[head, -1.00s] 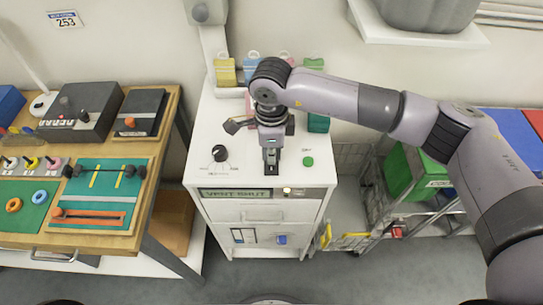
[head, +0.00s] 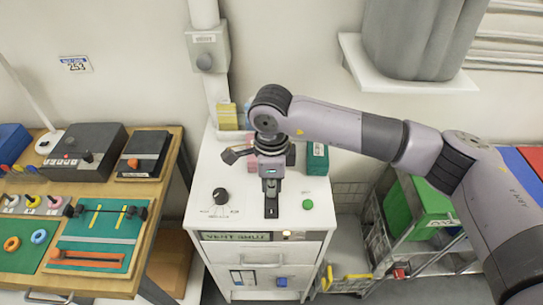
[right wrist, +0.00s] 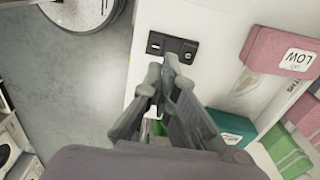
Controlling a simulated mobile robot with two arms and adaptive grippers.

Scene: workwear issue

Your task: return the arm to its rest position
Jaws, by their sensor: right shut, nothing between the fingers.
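My right arm reaches in from the right in the head view, and its gripper (head: 271,208) points down over the white cabinet top (head: 238,178). The gripper stands between a black knob (head: 221,196) and a green button (head: 308,204). In the right wrist view the fingers (right wrist: 168,68) are closed together with nothing between them. A black plate with two light spots (right wrist: 172,47) lies just beyond the fingertips; I cannot tell whether they touch it. My left gripper is not in view.
The cabinet display (head: 237,236) appears to read VENT SHUT. Coloured boxes, including a teal one (head: 318,160), stand behind the gripper. A wooden bench (head: 164,215) with devices is at left. A wire trolley with a green crate (head: 425,215) is at right, below a wall shelf (head: 400,78).

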